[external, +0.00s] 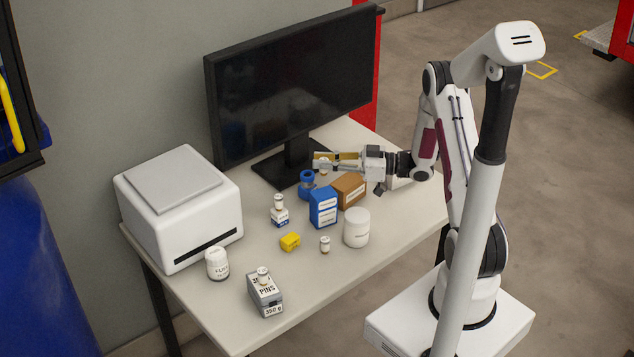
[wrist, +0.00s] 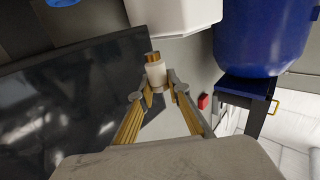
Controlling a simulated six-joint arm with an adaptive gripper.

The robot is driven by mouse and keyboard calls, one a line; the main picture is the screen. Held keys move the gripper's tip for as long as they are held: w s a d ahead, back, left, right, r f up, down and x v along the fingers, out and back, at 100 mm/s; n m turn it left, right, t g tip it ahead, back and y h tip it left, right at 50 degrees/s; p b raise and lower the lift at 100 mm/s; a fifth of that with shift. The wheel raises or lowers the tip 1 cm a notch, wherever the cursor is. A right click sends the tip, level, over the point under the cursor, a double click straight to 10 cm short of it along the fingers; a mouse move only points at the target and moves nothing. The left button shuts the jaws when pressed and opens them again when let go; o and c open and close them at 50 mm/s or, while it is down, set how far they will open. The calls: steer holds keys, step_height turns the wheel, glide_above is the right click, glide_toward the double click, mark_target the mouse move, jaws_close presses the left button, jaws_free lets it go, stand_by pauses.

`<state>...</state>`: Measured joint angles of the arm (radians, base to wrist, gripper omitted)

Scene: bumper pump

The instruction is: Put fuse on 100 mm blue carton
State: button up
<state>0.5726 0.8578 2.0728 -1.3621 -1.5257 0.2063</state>
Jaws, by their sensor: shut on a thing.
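My gripper (external: 322,162) is shut on a fuse, a small white cylinder with a copper-coloured end, seen between the fingertips (wrist: 160,88) in the wrist view (wrist: 155,72). In the external view only a small part of this fuse (external: 324,170) shows at the fingers. The gripper is in the air in front of the monitor, above and behind the blue carton. The blue carton (external: 323,208) stands upright on the table with white labels; its size print is too small to read. Its top looks bare.
A brown box (external: 349,191) and a blue ring-shaped object (external: 307,184) stand close to the blue carton. A white jar (external: 356,227), loose fuse (external: 325,245), yellow block (external: 290,242) and small box topped by a fuse (external: 279,217) are in front. The monitor (external: 290,85) stands behind.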

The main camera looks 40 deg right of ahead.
steer(key=shift+f, duration=1.1)
steer(key=shift+f, duration=2.05)
steer(key=shift+f, duration=0.15)
steer(key=o, duration=0.9)
steer(key=shift+o, duration=0.2)
steer(key=v, duration=1.2)
steer(key=shift+r, duration=0.2)
